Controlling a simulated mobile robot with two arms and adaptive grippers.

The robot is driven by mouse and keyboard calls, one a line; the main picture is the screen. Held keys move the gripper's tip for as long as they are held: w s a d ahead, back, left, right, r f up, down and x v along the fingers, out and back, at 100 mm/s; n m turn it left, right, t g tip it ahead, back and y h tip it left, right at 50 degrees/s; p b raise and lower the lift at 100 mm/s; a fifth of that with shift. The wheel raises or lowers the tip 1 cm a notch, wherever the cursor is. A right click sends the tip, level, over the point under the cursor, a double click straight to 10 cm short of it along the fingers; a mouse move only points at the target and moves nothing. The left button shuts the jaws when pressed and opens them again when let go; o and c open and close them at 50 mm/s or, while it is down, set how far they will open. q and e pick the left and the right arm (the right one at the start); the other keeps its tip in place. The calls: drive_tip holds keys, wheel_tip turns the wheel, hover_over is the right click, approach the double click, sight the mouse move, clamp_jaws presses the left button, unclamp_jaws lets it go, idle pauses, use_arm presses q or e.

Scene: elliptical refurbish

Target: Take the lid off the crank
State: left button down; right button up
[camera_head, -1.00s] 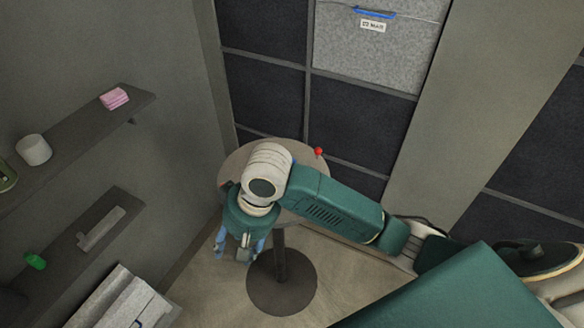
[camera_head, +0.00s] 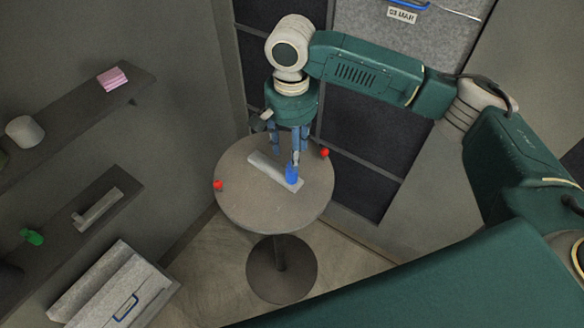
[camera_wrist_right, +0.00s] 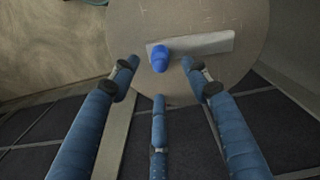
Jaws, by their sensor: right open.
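The crank (camera_head: 265,166) is a light grey bar lying flat on the round table (camera_head: 245,205). A blue cap-like piece, which looks like the lid (camera_head: 291,174), stands at its near right end. In the right wrist view the lid (camera_wrist_right: 160,57) sits at the left end of the grey bar (camera_wrist_right: 210,43). My right gripper (camera_head: 286,152) points down over the table, with its fingers close to the lid. In the wrist view its three blue fingers (camera_wrist_right: 158,76) are spread open and empty, with the lid just beyond their tips. My left gripper is not in view.
Two red knobs (camera_head: 218,184) (camera_head: 325,152) sit at the table's edge. On the left wall, shelves hold a pink stack (camera_head: 112,78), a white cup (camera_head: 25,132), a grey bar (camera_head: 97,208) and a green item (camera_head: 33,237). A grey box (camera_head: 118,290) stands below.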

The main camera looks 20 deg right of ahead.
sight(291, 177)
drive_tip(key=shift+w+d+f, duration=0.15)
drive_tip(key=shift+d+f, duration=0.1)
drive_tip(key=shift+f, duration=0.5)
wheel_tip(291, 177, down, 4)
drive_tip(key=shift+a+f+p, duration=0.1)
drive_tip(key=shift+f+p, duration=0.1)
drive_tip(key=shift+p, duration=0.75)
drive_tip(key=shift+f, duration=0.3)
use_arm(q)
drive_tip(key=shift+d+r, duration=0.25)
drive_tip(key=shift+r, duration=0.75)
use_arm(e)
drive_tip(key=c, duration=0.8)
